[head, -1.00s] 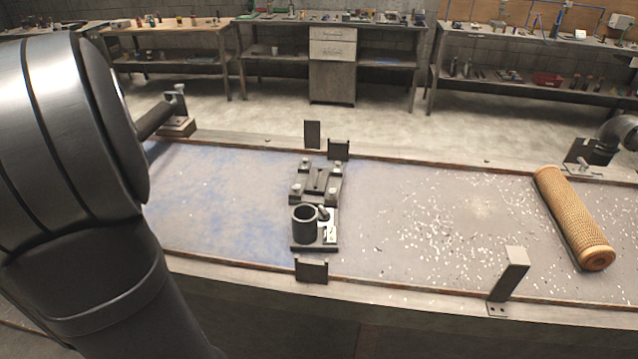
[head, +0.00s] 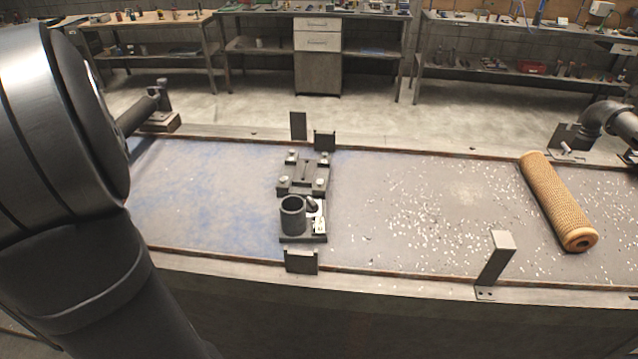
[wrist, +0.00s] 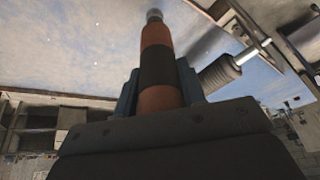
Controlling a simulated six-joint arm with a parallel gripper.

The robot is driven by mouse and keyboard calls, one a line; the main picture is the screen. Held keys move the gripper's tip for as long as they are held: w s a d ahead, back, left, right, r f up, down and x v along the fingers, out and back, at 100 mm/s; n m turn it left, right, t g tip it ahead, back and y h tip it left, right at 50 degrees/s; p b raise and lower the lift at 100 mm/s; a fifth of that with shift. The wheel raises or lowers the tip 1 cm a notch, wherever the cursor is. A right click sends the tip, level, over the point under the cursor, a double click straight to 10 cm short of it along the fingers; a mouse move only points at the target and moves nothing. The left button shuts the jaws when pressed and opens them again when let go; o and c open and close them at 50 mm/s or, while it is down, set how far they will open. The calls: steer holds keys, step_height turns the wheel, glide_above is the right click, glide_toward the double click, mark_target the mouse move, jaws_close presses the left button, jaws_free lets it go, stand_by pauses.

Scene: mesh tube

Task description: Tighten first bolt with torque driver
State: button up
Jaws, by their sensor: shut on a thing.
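My gripper (wrist: 158,95) shows only in the wrist view, shut around a torque driver (wrist: 157,40) with an orange and black banded body. The driver points away from the gripper and ends in a small metallic tip at the top of that view. In the head view, a dark clamp fixture (head: 304,174) with several pale bolt heads on its corners stands in the middle of the bench. I cannot tell which is the first bolt. The driver and gripper are out of the head view.
A dark cup (head: 293,215) stands on a small base in front of the fixture. A tan mesh tube (head: 556,200) lies at the right. Upright brackets (head: 494,258) line the bench edges. The bench surface left of the fixture is clear.

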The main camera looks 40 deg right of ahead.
steer(key=shift+r, duration=0.1)
stand_by(0.3)
steer(key=s+d+r+m+g+h, duration=0.1)
steer(key=d+r+m, duration=0.1)
steer(key=d, duration=1)
steer(key=s+d+r+m+h, duration=0.1)
steer(key=s+d+m, duration=0.1)
steer(key=d, duration=1.1)
steer(key=s+d+r+m+g, duration=0.1)
steer(key=s+d+r+m, duration=0.1)
steer(key=s+d, duration=0.6)
steer(key=s+d+r+m+g, duration=0.15)
steer(key=s+d, duration=0.35)
steer(key=d, duration=0.6)
step_height(320, 180, down, 7)
steer(key=shift+w+d+m+t+h, duration=0.2)
steer(key=shift+w+m+t+h, duration=0.1)
steer(key=shift+m+t, duration=0.15)
steer(key=shift+s+f, duration=0.1)
steer(key=shift+f, duration=0.8)
stand_by(0.4)
steer(key=shift+r, duration=0.2)
